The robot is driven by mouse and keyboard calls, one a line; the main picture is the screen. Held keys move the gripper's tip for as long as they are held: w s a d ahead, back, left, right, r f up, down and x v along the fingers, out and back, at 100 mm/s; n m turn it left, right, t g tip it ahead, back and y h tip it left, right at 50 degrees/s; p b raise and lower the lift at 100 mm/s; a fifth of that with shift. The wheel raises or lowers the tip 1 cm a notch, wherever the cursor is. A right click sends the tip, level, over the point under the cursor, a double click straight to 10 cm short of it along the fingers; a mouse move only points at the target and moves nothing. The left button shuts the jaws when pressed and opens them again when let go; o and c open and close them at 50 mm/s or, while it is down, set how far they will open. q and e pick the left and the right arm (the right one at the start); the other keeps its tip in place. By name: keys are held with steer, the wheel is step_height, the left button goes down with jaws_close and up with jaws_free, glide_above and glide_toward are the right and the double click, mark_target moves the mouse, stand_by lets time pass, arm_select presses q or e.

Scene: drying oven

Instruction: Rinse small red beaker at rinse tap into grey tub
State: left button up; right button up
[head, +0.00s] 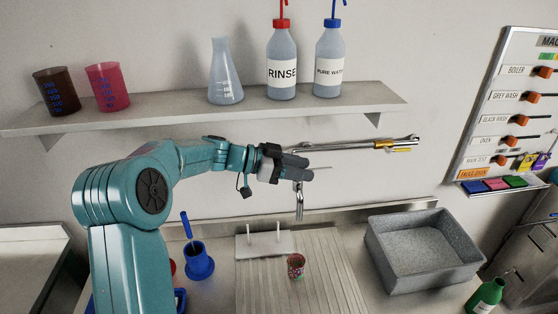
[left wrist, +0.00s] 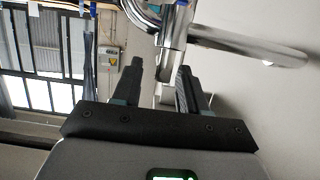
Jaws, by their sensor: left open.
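A small red beaker (head: 296,266) with a speckled look stands on the ribbed drainboard, below the tap. The chrome rinse tap (head: 299,203) is on the wall, its spout pointing down and its bar running right to a yellow-marked part. The grey tub (head: 378,262) sits right of the drainboard. My left gripper (head: 308,168) is open at the tap, just above the spout, well above the beaker. In the left wrist view, chrome tap pipe (left wrist: 176,35) shows beyond and between the open fingers (left wrist: 160,80); contact is unclear. My right gripper is not in view.
The shelf (head: 180,116) above holds a dark beaker (head: 57,92), a larger pink-red beaker (head: 108,87), a flask (head: 224,75) and two labelled bottles. A blue cup (head: 199,264) and white peg block (head: 264,243) stand left; a green bottle (head: 486,296) stands right.

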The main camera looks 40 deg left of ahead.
arm_select(q)
steer(key=x, duration=0.3)
steer(key=shift+w, duration=0.1)
steer(key=shift+w+d+f, duration=0.1)
steer(key=shift+w+d, duration=0.2)
steer(key=shift+w, duration=0.05)
steer(key=shift+s+a, duration=0.1)
steer(key=shift+s, duration=0.15)
jaws_close()
steer(key=shift+m+g+h+p, duration=0.5)
steer(key=shift+m+h+p, duration=0.1)
steer(key=shift+p, duration=0.6)
steer(key=shift+s+d+m+g+h, duration=0.15)
steer(key=shift+m+g+h, duration=0.3)
steer(key=shift+m+g, duration=0.15)
steer(key=shift+s+d+m+g+h, duration=0.2)
steer(key=shift+m+g+h, duration=0.25)
steer(key=shift+m+g, duration=0.15)
